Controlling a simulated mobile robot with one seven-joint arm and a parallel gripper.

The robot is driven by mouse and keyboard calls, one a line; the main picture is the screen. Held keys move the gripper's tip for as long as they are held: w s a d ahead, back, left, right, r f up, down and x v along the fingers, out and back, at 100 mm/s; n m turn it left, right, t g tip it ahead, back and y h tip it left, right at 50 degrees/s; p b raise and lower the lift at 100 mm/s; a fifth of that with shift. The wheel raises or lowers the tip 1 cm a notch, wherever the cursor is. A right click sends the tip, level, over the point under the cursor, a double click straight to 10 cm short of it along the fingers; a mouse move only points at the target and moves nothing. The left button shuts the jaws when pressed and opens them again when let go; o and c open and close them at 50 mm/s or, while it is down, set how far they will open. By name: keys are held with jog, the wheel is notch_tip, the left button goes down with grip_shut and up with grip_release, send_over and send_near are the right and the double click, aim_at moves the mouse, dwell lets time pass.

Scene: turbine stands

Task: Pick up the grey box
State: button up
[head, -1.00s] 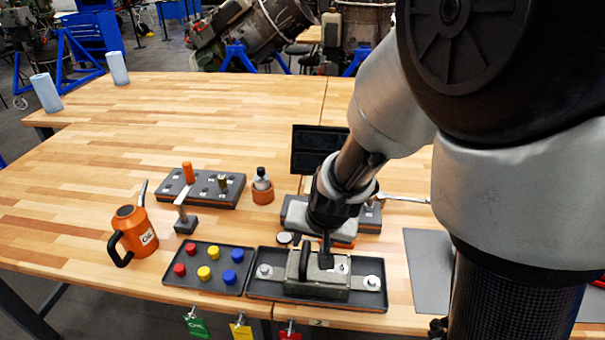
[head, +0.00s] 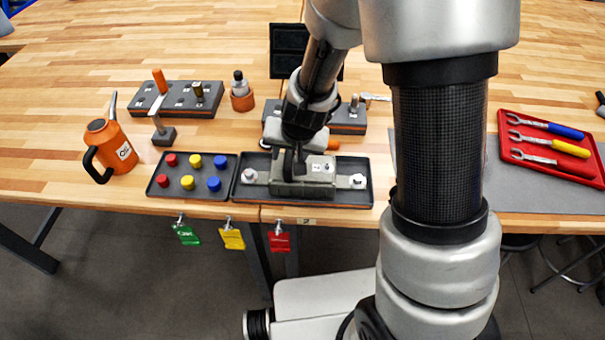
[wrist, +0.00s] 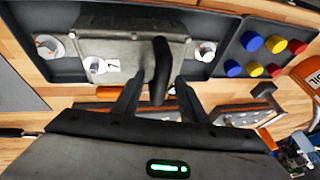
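The grey box (head: 318,172) sits in a black tray (head: 350,202) near the table's front edge. It has a black handle (head: 288,165) on top and a small white label. In the wrist view the box (wrist: 115,45) lies ahead of my gripper (wrist: 157,84), with the handle (wrist: 160,62) standing up between the two fingers. The fingers are apart, with a gap showing on each side of the handle. In the head view my gripper (head: 298,160) is low over the box beside the handle, and its fingertips are partly hard to make out.
White round pieces (head: 249,175) flank the box in its tray. Left are a tray of coloured caps (head: 165,190) and an orange oil can (head: 110,145). Behind are grey blocks (head: 178,98). A red wrench tray (head: 505,150) lies right.

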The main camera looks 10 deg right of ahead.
grip_shut()
jog(key=shift+w+r, duration=0.1)
jog(key=shift+r, duration=0.1)
jog(key=shift+r, duration=0.4)
notch_tip(320, 180, up, 9)
jog(key=p, duration=0.4)
jog(key=c, duration=0.7)
grip_release()
grip_shut()
